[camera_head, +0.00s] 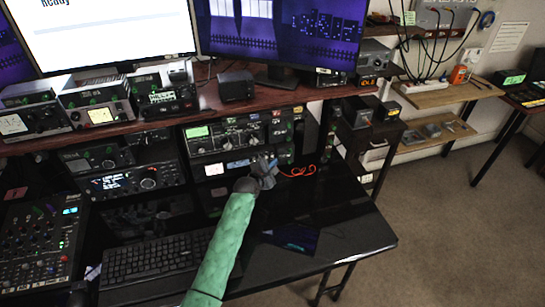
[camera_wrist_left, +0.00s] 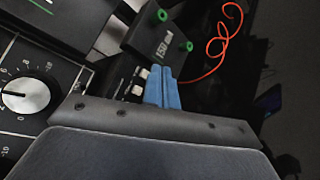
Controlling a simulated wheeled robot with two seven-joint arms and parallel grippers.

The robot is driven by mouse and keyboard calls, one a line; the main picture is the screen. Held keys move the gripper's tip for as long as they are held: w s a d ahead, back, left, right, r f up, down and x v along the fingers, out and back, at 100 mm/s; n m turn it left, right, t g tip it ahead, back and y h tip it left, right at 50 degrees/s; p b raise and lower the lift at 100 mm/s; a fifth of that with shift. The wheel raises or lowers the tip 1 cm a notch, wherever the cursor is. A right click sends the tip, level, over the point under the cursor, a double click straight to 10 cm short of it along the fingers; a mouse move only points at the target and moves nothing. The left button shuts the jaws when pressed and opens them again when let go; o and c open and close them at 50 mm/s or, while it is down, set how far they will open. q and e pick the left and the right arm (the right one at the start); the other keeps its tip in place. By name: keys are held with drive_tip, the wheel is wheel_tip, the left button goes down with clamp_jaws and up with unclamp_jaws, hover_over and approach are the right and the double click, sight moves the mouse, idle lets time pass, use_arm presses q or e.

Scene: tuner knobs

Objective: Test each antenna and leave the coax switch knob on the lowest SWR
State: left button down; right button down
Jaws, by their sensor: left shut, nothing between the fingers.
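My left gripper (camera_head: 266,168) is in front of the lower radio shelf, at the end of my green-sleeved arm. In the left wrist view its blue fingers (camera_wrist_left: 160,75) are together with nothing between them, close to a black panel with small white buttons (camera_wrist_left: 139,82). A silver knob (camera_wrist_left: 25,95) with a numbered dial shows at the left of that view, apart from the fingers. A black tuner-like unit (camera_head: 226,134) with several knobs and a green display is behind the gripper in the head view. I cannot tell which knob is the coax switch, nor read any SWR. My right gripper is not in view.
An orange-red cable (camera_head: 298,171) lies right of the gripper; it also shows in the left wrist view (camera_wrist_left: 222,45). A keyboard (camera_head: 160,258) and a mixer (camera_head: 40,245) are on the black desk (camera_head: 350,240). The desk's right part is mostly clear.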

use_arm(q)
drive_tip(key=shift+s+d+r+p, duration=0.1)
drive_tip(key=shift+s+d+p, duration=0.15)
drive_tip(key=shift+s+p, duration=0.4)
drive_tip(key=shift+s+d+p, duration=0.2)
drive_tip(key=shift+s+p, duration=0.25)
drive_tip(key=shift+s, duration=0.35)
drive_tip(key=shift+s+d+p, duration=0.2)
drive_tip(key=shift+s+p, duration=0.1)
drive_tip(key=shift+s, duration=0.2)
drive_tip(key=shift+s+d+p, duration=0.15)
drive_tip(key=shift+s+p, duration=0.1)
drive_tip(key=shift+s, duration=0.2)
idle(3.0)
